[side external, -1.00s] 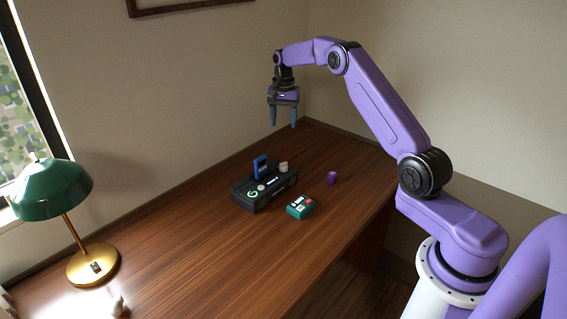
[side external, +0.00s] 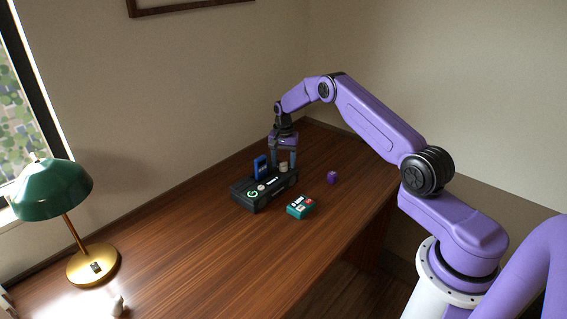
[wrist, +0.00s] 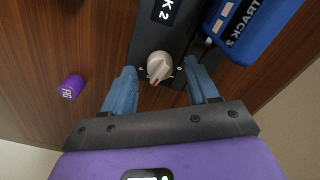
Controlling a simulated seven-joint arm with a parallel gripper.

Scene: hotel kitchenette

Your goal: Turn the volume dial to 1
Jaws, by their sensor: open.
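The black device (side external: 264,190) lies on the wooden desk. A beige dial (side external: 283,167) stands at its far right end; in the wrist view the dial (wrist: 160,67) has a raised grip bar and a small red mark, with small white markings beside it that are too small to read surely. My gripper (side external: 284,163) is open, pointing down over that end of the device. In the wrist view its two blue fingers (wrist: 163,84) are on either side of the dial, apart from it. Another round knob (side external: 261,187) and a green ring mark sit further along the device.
A green lamp (side external: 52,190) stands far left.

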